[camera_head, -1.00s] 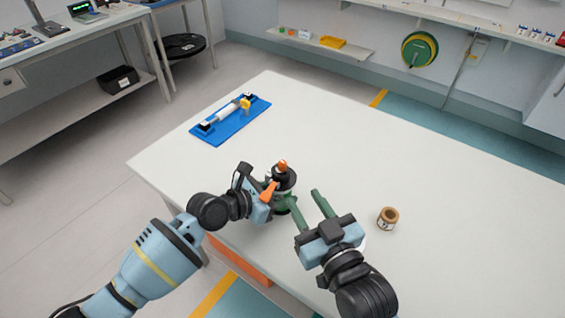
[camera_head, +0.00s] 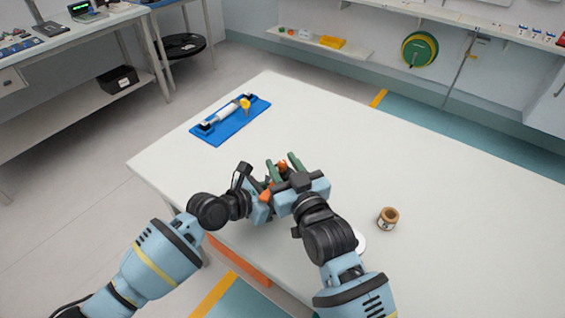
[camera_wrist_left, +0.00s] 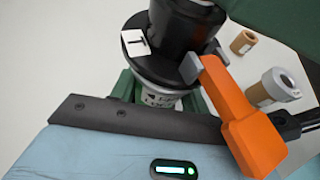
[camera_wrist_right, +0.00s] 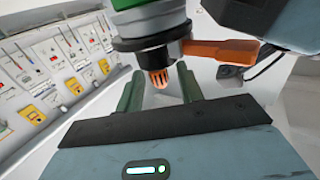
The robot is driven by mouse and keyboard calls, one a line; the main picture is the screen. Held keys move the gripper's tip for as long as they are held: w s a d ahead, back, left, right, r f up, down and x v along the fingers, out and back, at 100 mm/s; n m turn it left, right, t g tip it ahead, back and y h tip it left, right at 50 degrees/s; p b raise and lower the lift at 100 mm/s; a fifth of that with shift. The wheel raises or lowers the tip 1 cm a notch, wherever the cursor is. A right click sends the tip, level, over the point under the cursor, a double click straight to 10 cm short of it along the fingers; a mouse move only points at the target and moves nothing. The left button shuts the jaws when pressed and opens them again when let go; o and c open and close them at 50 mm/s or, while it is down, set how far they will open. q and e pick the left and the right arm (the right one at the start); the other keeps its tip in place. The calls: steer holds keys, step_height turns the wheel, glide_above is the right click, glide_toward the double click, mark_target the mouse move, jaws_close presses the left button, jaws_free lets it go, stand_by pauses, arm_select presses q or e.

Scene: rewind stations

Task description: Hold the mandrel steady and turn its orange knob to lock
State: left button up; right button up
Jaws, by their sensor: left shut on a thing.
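My left gripper (camera_wrist_left: 160,90) is shut on the mandrel's pale lower part. The ribbed orange knob (camera_wrist_right: 159,80) is at the mandrel's end; a little of it shows in the head view (camera_head: 283,166). My right gripper (camera_wrist_right: 158,78) is open, its green fingers on either side of the knob, with visible gaps. Its arm hides most of the mandrel in the head view.
A brown roll (camera_head: 388,219) stands on the table (camera_head: 440,180) to the right, near a white disc (camera_head: 360,243). A blue board (camera_head: 215,131) with a white roller lies at the table's far left. The table's middle is clear.

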arm_select(q)
steer(key=shift+r, duration=0.1)
arm_select(e)
steer(key=shift+w+a, duration=0.2)
steer(key=shift+w, duration=0.15)
jaws_close()
steer(key=shift+r+n+g+y, duration=0.1)
steer(key=shift+n+g+y, duration=0.25)
steer(key=shift+y, duration=0.25)
arm_select(q)
steer(key=shift+d, duration=0.1)
arm_select(e)
steer(key=shift+n+g+y, duration=0.95)
steer(key=shift+n+y, duration=0.2)
steer(key=shift+y, duration=0.45)
steer(key=shift+a+r+n+g+y, duration=0.1)
steer(key=shift+a+n+g+y, duration=0.05)
steer(key=shift+n+g+y, duration=0.65)
steer(key=shift+a+r+n+g+y, duration=0.1)
steer(key=shift+n+g+y, duration=0.6)
steer(key=shift+g+y, duration=0.15)
arm_select(q)
steer(key=shift+s+d, duration=0.1)
arm_select(e)
steer(key=shift+d+g, duration=0.15)
steer(key=shift+g, duration=0.2)
steer(key=shift+w+d+f, duration=0.15)
steer(key=shift+d+f, duration=0.05)
steer(key=shift+d, duration=0.05)
